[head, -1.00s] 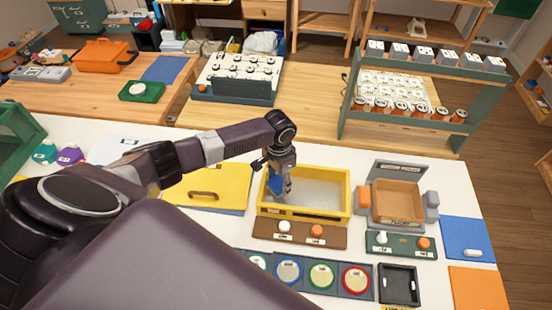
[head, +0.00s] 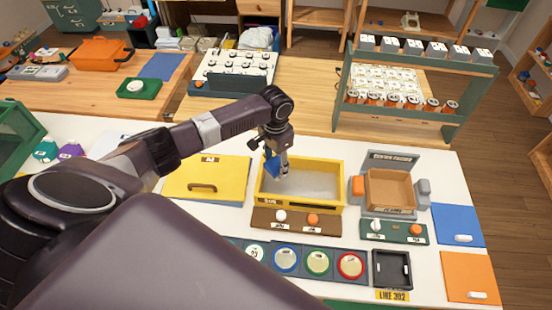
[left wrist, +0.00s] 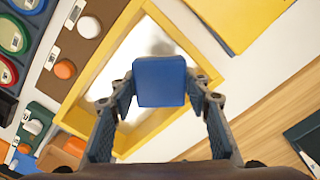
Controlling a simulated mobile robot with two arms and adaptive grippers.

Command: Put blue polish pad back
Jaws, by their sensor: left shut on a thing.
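My left gripper (head: 279,165) is shut on the blue polish pad (head: 272,167) over the left end of the yellow-walled bin (head: 325,207). In the left wrist view the blue pad (left wrist: 160,82) sits between the two fingers, with the bin (left wrist: 190,125) below it. The bin's floor looks whitish grey. A row of round pads in a dark holder (head: 333,283) lies at the front, with white, blue, green and red rims. My right gripper is not in view.
A yellow lidded panel (head: 208,170) lies left of the bin. A brown strip with two knobs (head: 297,224) is in front of it. A grey fixture with a brown tray (head: 390,190) stands to the right. A black tray (head: 391,269) is at the front right.

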